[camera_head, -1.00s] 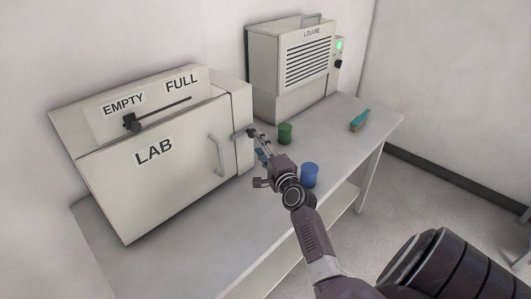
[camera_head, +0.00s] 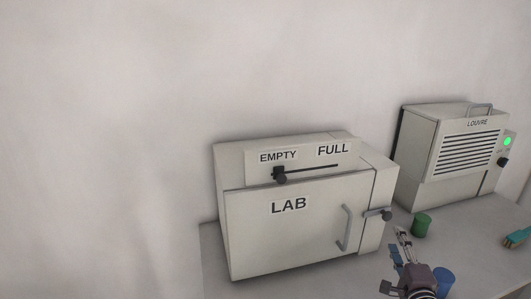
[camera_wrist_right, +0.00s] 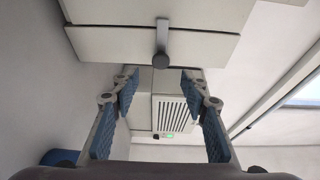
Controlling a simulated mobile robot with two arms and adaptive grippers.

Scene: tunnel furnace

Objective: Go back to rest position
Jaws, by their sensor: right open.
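My right gripper (camera_head: 400,262) is at the bottom edge of the head view, in front of the LAB furnace's right end and apart from it. It is open and empty; both blue-padded fingers stand apart in the right wrist view (camera_wrist_right: 158,92). The white LAB furnace (camera_head: 260,235) sits on the table, its door closed, with a grey door handle (camera_head: 346,228) and a grey lever (camera_head: 378,213) on its right. Its slider knob (camera_head: 280,176) is near EMPTY. My left gripper is not in view.
The LOUVRE furnace (camera_head: 425,165) stands at the right with a green light. A green cup (camera_head: 421,226), a blue cup (camera_head: 444,283) and a teal-handled brush (camera_head: 517,238) stand or lie on the table (camera_head: 340,284) near my right gripper. The wall behind is bare.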

